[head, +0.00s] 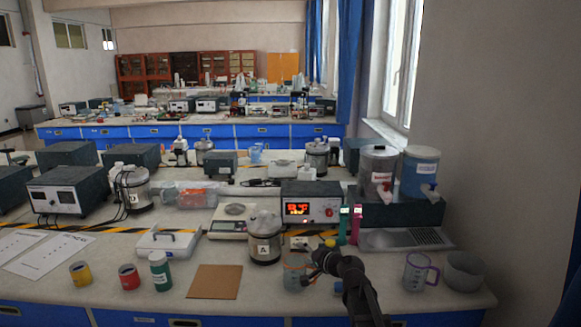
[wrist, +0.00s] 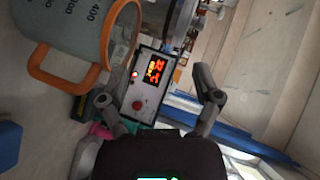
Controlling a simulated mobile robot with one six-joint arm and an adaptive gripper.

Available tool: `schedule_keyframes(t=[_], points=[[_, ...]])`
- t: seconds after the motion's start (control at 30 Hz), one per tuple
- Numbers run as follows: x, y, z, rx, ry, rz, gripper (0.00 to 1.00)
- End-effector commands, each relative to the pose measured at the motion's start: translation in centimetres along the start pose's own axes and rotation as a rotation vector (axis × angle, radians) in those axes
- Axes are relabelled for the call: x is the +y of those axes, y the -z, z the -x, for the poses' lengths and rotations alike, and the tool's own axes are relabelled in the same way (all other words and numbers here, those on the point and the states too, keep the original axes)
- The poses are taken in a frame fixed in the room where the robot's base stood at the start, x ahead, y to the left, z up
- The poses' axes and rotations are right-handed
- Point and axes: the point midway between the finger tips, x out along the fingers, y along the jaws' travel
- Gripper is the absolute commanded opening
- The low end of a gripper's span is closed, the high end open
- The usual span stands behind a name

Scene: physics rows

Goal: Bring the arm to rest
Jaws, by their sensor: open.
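My gripper (head: 318,258) is at the front of the bench in the head view, at the end of my dark arm (head: 352,280). In the wrist view its two fingers stand apart with nothing between them, so my gripper (wrist: 155,92) is open and empty. A clear beaker with an orange handle (head: 294,274) stands just left of my gripper. In the wrist view the beaker (wrist: 80,28) is close at the upper left, its handle beside one finger. I cannot tell whether they touch.
A power supply with a red display (head: 311,205) stands behind my gripper. A steel pot (head: 264,240) is left of it. A purple-handled jug (head: 416,271) and a grey bowl (head: 464,271) stand to the right. A brown board (head: 215,282) lies at front left.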

Motion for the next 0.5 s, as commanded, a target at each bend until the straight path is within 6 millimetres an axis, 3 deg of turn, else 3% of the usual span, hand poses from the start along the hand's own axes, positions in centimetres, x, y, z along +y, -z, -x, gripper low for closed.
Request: schedule_keyframes(t=[0.2, 0.5], points=[[5.2, -5.0, 2.7, -0.173, -0.200, 0.179, 0.82], [13.1, -10.0, 8.6, -0.410, -0.533, 0.371, 0.82]])
